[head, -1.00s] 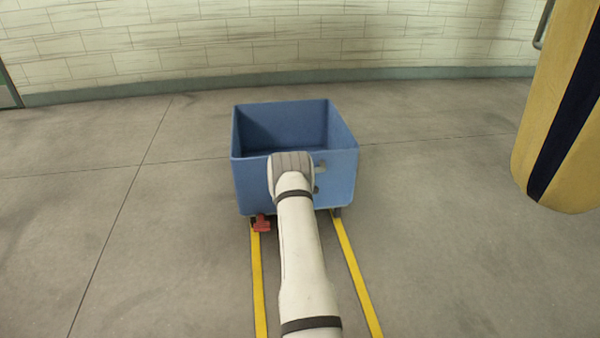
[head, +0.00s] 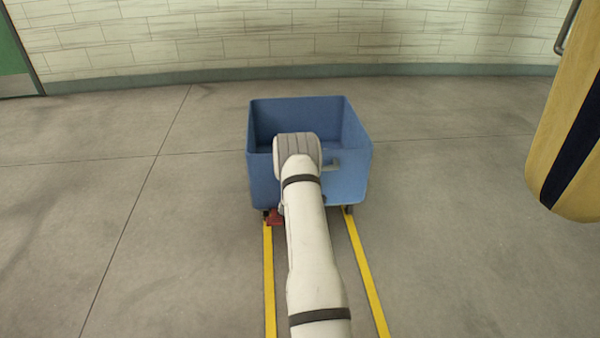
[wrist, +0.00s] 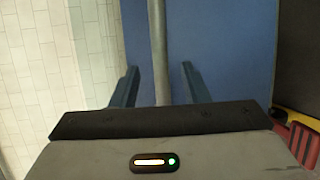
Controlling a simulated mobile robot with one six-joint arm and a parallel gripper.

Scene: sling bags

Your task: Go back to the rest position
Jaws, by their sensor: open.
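In the wrist view, my gripper (wrist: 160,85) is open, with its two dark fingers apart. A grey upright bar (wrist: 158,45) shows between the fingers, in front of a blue surface (wrist: 225,45). I cannot tell whether the bar touches the fingers or lies farther off. In the head view, my arm reaches forward and its end overlaps the near side of a blue wheeled bin (head: 347,185). My fingers are hidden there. The part of the bin's interior that shows looks empty.
Two yellow floor lines (head: 366,270) run up to the bin's wheels, with a red part (head: 275,217) by the left one. A yellow and dark blue hanging bag (head: 575,130) is at the right. A tiled wall (head: 300,35) closes the back. Floor left is clear.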

